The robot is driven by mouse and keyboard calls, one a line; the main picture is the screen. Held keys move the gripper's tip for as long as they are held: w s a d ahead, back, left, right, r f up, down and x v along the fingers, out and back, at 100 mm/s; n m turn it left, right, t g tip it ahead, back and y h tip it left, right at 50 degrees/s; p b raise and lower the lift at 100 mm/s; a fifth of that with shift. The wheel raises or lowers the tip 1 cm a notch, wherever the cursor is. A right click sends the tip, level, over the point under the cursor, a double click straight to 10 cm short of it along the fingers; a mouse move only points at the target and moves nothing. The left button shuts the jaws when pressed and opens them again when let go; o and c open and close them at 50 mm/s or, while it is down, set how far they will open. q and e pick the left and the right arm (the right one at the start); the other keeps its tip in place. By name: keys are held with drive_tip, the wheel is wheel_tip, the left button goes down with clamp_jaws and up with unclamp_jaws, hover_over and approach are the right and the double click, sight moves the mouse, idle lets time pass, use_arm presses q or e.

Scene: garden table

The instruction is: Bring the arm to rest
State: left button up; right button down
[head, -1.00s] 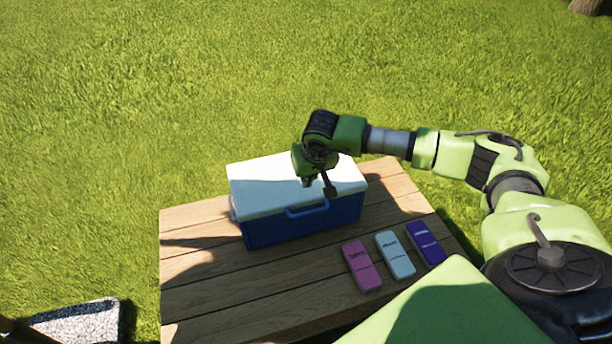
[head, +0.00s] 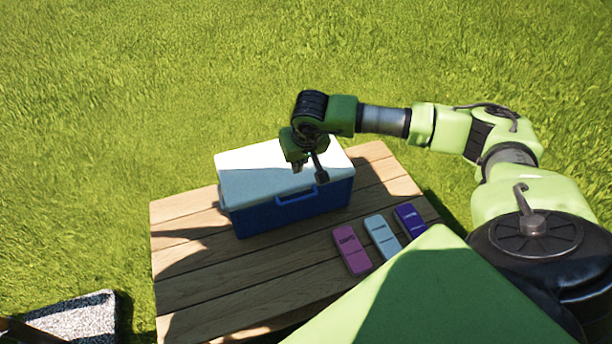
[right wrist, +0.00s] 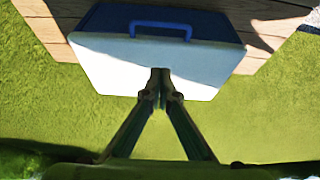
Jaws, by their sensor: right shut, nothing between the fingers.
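My right arm reaches in from the right in the head view. Its gripper (head: 308,170) hangs over the white lid of a blue cooler (head: 290,208). In the right wrist view the gripper's fingers (right wrist: 160,75) meet at their tips, shut and empty. The cooler's white lid and blue handle (right wrist: 160,28) show beyond the fingertips. The lid is closed. I cannot tell the exact gap between the fingertips and the lid. My left gripper is not in view.
The cooler stands on a wooden garden table (head: 180,290). A pink pack (head: 352,250), a light blue pack (head: 382,236) and a purple pack (head: 410,220) lie in a row to its right. A speckled grey block (head: 75,320) is at the lower left. Grass surrounds the table.

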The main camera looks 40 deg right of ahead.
drive_tip(key=s+a+b, duration=0.1)
drive_tip(key=s+a, duration=0.1)
drive_tip(key=s, duration=0.5)
drive_tip(key=shift+f, duration=0.4)
